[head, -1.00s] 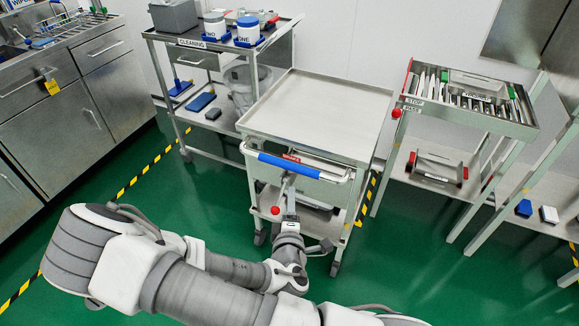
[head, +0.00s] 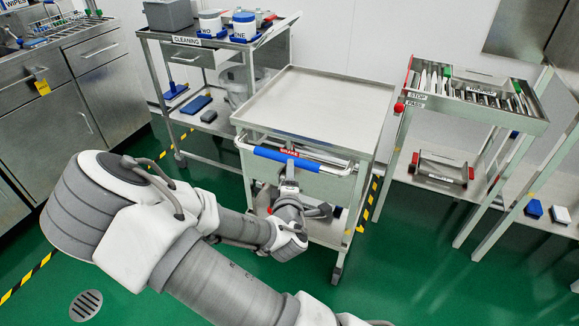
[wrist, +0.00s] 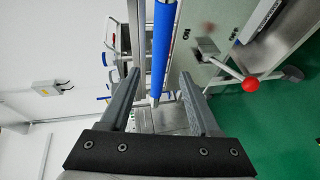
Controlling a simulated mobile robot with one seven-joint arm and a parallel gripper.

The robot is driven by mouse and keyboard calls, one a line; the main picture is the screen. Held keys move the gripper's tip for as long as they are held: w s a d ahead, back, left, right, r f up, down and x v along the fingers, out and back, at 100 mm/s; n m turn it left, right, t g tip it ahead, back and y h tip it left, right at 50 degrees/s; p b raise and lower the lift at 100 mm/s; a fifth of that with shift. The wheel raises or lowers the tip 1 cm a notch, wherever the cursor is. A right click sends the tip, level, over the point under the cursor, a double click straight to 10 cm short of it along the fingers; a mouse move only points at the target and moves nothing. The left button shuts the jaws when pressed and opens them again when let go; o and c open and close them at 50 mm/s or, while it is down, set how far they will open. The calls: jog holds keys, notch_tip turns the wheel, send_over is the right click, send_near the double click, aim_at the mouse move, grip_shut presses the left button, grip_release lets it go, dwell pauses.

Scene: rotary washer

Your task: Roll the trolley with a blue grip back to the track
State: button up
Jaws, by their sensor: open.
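The steel trolley (head: 318,108) stands in the middle of the head view with an empty flat top. Its front push bar carries a blue grip (head: 272,156), which also shows as an upright blue bar in the wrist view (wrist: 163,45). My gripper (head: 289,178) is at the trolley's front, just at the bar's middle. In the wrist view my gripper (wrist: 159,72) is open, and the blue grip appears between its two fingers without visible contact on either. A red ball knob on a lever (wrist: 250,84) is at right there. I cannot identify the track for certain.
A cleaning cart (head: 184,55) stands behind left and a steel rack (head: 470,100) at right, with red and blue items below. Steel cabinets (head: 45,115) line the left. Black-yellow floor tape (head: 30,277) runs at left. Green floor (head: 420,270) is open at front right.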

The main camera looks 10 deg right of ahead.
aim_at(290, 157)
jog(key=b+x, duration=0.1)
jog(key=x, duration=0.7)
jog(key=shift+w+f, duration=0.1)
jog(key=shift+w, duration=0.15)
grip_shut()
dwell(1.1)
